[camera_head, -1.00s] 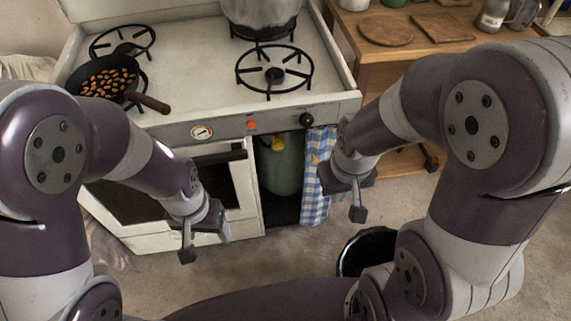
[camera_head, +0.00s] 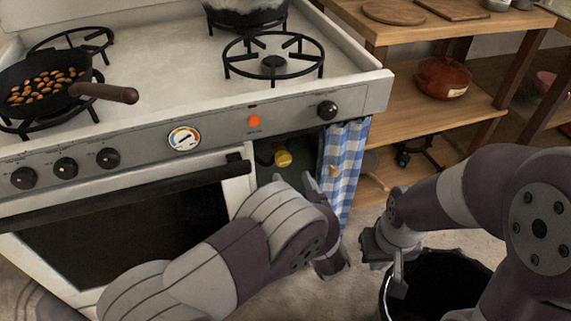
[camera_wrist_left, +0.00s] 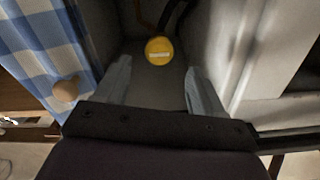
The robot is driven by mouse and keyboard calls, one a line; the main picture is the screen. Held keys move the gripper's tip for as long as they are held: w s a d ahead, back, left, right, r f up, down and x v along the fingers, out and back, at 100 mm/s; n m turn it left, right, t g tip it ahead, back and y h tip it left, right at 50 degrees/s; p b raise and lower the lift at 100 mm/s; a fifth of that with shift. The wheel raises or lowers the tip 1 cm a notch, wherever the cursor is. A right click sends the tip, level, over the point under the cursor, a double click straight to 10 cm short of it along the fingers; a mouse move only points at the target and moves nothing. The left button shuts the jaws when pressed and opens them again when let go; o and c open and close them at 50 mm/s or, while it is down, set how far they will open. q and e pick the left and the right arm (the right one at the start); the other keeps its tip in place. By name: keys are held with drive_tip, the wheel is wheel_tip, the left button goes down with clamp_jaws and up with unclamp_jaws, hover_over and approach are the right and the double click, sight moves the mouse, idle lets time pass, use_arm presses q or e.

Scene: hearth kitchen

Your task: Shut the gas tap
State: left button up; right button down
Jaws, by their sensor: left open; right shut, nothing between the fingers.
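The yellow round tap (camera_head: 283,158) sits inside the open compartment under the stove's right end. In the left wrist view the tap (camera_wrist_left: 159,50) is a yellow disc with a pale bar lying crosswise, just beyond and between the fingertips. My left gripper (camera_head: 294,180) is at the compartment opening, just below and in front of the tap. Its two fingers (camera_wrist_left: 157,72) stand apart with nothing between them. The gas bottle under the tap is mostly hidden by my left arm. My right gripper (camera_head: 398,278) is shut and empty, right of the compartment, by a black bin.
A blue checked curtain (camera_head: 342,165) with a wooden knob (camera_wrist_left: 66,89) hangs close at the compartment's right side. The oven door (camera_head: 130,235) is on the left. A pan of nuts (camera_head: 40,90) stands on the stove (camera_head: 170,75). The black bin (camera_head: 440,285) stands at right.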

sight(285, 164)
use_arm(q)
drive_tip(key=b+x, duration=0.1)
drive_tip(key=x, duration=0.2)
drive_tip(key=b+x, duration=0.1)
drive_tip(key=x, duration=0.3)
drive_tip(key=shift+f, duration=0.25)
drive_tip(key=shift+w+a+r, duration=0.15)
drive_tip(key=shift+w, duration=0.25)
drive_tip(key=c, duration=1.1)
drive_tip(key=shift+o, duration=0.2)
